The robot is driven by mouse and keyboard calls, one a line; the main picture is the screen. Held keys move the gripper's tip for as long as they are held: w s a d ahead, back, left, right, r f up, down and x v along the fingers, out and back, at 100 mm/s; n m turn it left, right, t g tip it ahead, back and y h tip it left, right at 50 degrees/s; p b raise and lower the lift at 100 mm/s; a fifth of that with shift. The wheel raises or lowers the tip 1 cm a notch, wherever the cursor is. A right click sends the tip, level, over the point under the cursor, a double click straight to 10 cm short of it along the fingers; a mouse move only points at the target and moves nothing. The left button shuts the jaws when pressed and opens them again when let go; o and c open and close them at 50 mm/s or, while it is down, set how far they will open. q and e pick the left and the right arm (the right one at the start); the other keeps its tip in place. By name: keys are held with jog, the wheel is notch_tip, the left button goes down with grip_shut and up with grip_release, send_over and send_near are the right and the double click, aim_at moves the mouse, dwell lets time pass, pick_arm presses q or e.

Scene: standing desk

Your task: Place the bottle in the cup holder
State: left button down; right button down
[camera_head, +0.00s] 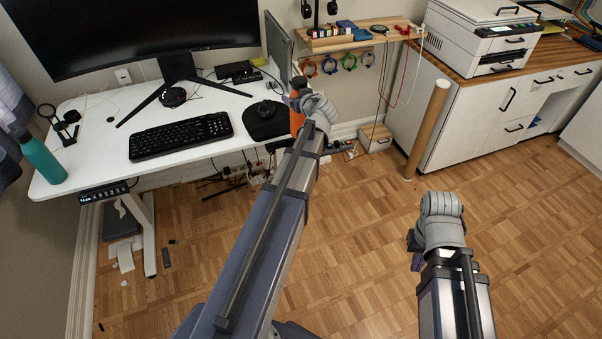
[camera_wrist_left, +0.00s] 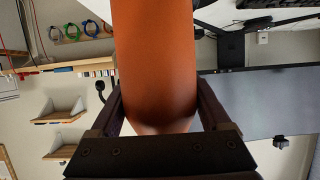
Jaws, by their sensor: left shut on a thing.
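An orange bottle (camera_head: 297,119) is at the end of my left arm, by the right end of the white desk. In the left wrist view the bottle (camera_wrist_left: 155,60) fills the middle, between the two dark fingers of my left gripper (camera_wrist_left: 158,98), which is shut on it. The wrist hides part of the bottle in the head view. My right gripper (camera_head: 415,247) hangs over the wood floor, away from the desk; its finger opening is not clear. I cannot make out the cup holder for sure; a small dark part (camera_head: 279,145) shows at the desk's right front edge.
The white desk (camera_head: 95,140) holds a keyboard (camera_head: 181,136), a black mouse pad (camera_head: 265,122), a monitor (camera_head: 150,30) and a teal bottle (camera_head: 42,158). A cardboard tube (camera_head: 427,130) leans by the white cabinet (camera_head: 480,115).

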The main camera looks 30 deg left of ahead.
aim_at(297, 130)
pick_arm(q)
notch_tip(297, 130, down, 14)
jog(key=b, duration=1.4)
notch_tip(297, 130, down, 4)
jog(key=b, duration=0.3)
jog(key=shift+r+b, duration=0.1)
jog(key=shift+b, duration=0.3)
grip_release()
jog(key=shift+s, duration=0.1)
